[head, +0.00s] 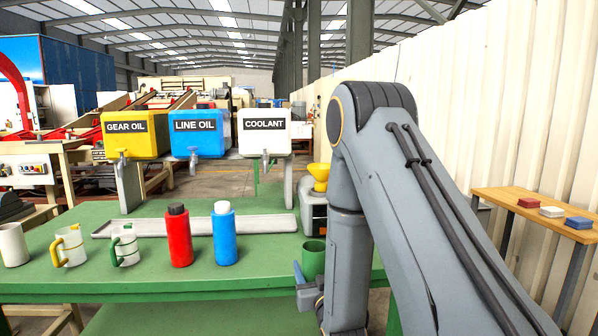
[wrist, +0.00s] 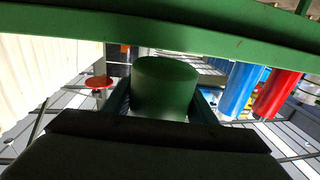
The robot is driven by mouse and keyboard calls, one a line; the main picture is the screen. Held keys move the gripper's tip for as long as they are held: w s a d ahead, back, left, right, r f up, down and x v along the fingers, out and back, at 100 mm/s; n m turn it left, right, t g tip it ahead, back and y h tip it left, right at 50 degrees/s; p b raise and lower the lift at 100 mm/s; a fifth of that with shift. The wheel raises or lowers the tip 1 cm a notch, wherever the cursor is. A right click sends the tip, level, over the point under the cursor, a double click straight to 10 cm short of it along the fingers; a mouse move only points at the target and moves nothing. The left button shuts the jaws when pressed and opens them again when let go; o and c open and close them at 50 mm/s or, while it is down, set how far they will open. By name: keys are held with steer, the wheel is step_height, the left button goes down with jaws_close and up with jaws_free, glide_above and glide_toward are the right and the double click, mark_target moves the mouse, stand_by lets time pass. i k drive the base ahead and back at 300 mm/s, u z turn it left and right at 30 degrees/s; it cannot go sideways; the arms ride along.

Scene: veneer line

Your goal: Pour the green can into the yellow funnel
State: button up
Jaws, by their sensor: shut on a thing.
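The green can (head: 313,262) is at the table's front edge on the right, beside my arm, and looks upright. My gripper (head: 306,285) is shut on it; my arm hides part of the grip. In the wrist view the green can (wrist: 165,88) sits between the two fingers of my gripper (wrist: 164,104). The yellow funnel (head: 319,174) is behind the can and higher, on top of a grey and dark machine, partly hidden by my arm. The can is apart from the funnel. I cannot see what is inside the can.
A red bottle (head: 179,237) and a blue bottle (head: 224,235) stand left of the can. Several mugs are farther left. A long grey tray (head: 262,224) lies behind, below the gear oil (head: 134,144), line oil (head: 199,143) and coolant (head: 264,143) tanks.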

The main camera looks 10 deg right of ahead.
mark_target(320, 171)
steer(key=u, duration=3.3)
steer(key=k, duration=1.65)
steer(key=z, duration=1.8)
steer(key=i, duration=0.5)
steer(key=z, duration=0.05)
